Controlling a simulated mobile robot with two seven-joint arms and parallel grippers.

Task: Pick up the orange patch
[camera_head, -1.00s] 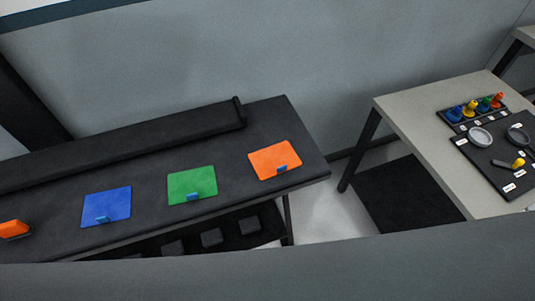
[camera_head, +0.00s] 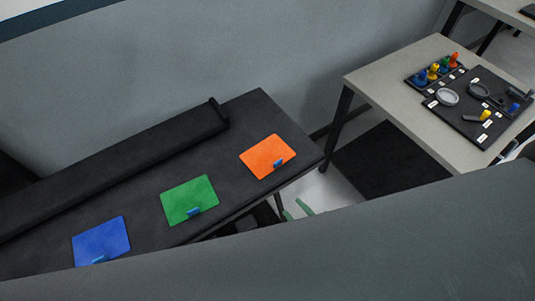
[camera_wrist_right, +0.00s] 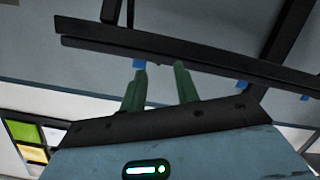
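The orange patch (camera_head: 267,156) lies flat near the right end of the black table in the head view, with a blue tab (camera_head: 279,164) on its front edge. My right gripper (camera_head: 298,210) shows only as green fingertips just beyond the table's front edge, below and right of the orange patch. In the right wrist view its two green fingers (camera_wrist_right: 160,85) are apart with nothing between them. They point toward a dark table edge where small blue tabs (camera_wrist_right: 223,64) show; I cannot tell which tab belongs to the orange patch. My left gripper is not in view.
A green patch (camera_head: 189,201) and a blue patch (camera_head: 101,241) lie left of the orange one on the black table (camera_head: 235,130). A long black bar (camera_head: 120,160) runs along its back. A grey table (camera_head: 385,85) with small tools stands at right. My own grey body part covers the bottom.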

